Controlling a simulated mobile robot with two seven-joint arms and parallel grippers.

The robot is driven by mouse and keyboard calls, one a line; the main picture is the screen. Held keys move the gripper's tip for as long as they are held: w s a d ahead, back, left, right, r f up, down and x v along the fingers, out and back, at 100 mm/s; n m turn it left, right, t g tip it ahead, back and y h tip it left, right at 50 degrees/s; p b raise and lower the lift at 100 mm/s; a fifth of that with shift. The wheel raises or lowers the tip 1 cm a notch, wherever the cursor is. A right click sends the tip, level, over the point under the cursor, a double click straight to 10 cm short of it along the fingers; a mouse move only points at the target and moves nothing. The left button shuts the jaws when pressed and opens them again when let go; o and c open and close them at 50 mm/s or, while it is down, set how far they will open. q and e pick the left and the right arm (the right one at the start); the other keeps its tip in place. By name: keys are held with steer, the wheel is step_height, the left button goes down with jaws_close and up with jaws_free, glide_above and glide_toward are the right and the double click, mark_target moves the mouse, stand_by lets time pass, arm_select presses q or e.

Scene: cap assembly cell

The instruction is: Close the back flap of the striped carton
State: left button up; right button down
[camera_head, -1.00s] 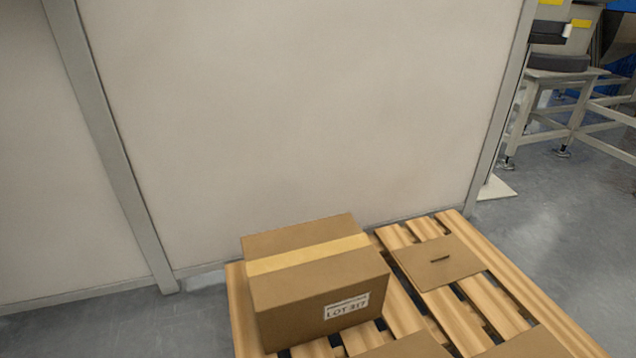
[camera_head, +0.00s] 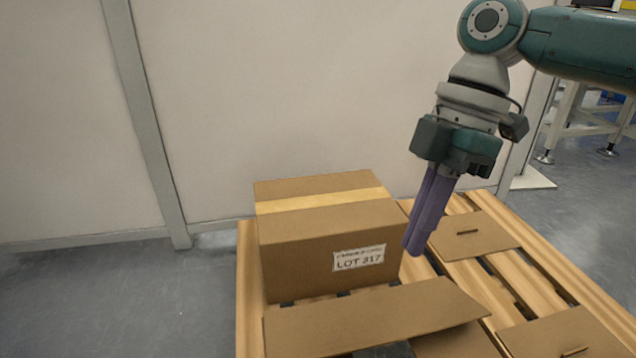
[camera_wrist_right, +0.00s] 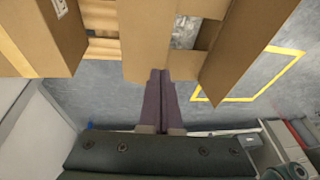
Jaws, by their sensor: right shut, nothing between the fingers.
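My right gripper (camera_head: 413,246) points down with its purple fingers together and empty, just right of the closed, taped LOT 317 carton. The fingers (camera_wrist_right: 160,78) also show in the right wrist view, reaching toward cardboard panels. In front of the LOT 317 carton, a wide cardboard flap (camera_head: 375,318) stands out at a slant at the bottom of the head view, with a dark gap below its edge. It appears to belong to an open carton mostly cut off by the frame. I cannot see stripes on it. My left gripper is out of view.
The LOT 317 carton (camera_head: 325,262) stands on a wooden pallet (camera_head: 248,285) before a pale wall panel (camera_head: 300,90). Flat cardboard pieces with dark slots (camera_head: 490,236) lie at the right. Cardboard panels (camera_wrist_right: 35,45) crowd the top of the wrist view.

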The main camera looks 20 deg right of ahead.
steer(key=b, duration=0.7)
glide_toward(384, 337)
steer(key=x, duration=0.5)
steer(key=shift+w, duration=0.3)
steer(key=shift+s+a+f, duration=0.1)
steer(key=shift+s+f, duration=0.25)
steer(key=shift+f, duration=0.2)
